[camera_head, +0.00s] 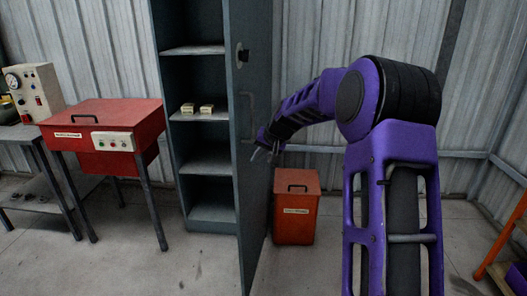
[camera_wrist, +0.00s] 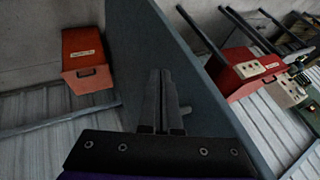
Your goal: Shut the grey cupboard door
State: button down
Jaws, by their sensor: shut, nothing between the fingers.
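The grey cupboard (camera_head: 211,226) stands in the middle left of the head view, with its front open and its shelves showing. Its grey door (camera_head: 247,190) stands swung wide open, hinged on the cupboard's right side and reaching toward the camera. The door has a dark lock or knob near the top and a bar handle. My gripper (camera_head: 262,152) is at the right face of the door, at about mid-height. In the wrist view the door panel (camera_wrist: 205,75) fills the middle, and my gripper (camera_wrist: 162,80) is shut and empty in front of it. I cannot tell whether the fingertips touch the panel.
A red bin (camera_head: 296,212) stands on the floor right of the door. A red machine on legs (camera_head: 105,135) stands left of the cupboard, beside a grey bench with a gauge box (camera_head: 35,92). Two small boxes (camera_head: 197,108) lie on a shelf. Floor before the cupboard looks clear.

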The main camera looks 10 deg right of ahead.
aim_at(238, 163)
jog(key=shift+w+a+f, duration=0.1)
jog(key=shift+w+a, duration=0.25)
jog(key=shift+a, duration=0.25)
jog(key=shift+w+a, duration=0.3)
jog(key=shift+a, duration=0.35)
jog(key=shift+w+a+f, duration=0.1)
jog(key=shift+w+a, duration=0.25)
jog(key=shift+a, duration=0.25)
jog(key=shift+a+r, duration=0.1)
jog(key=shift+a, duration=0.05)
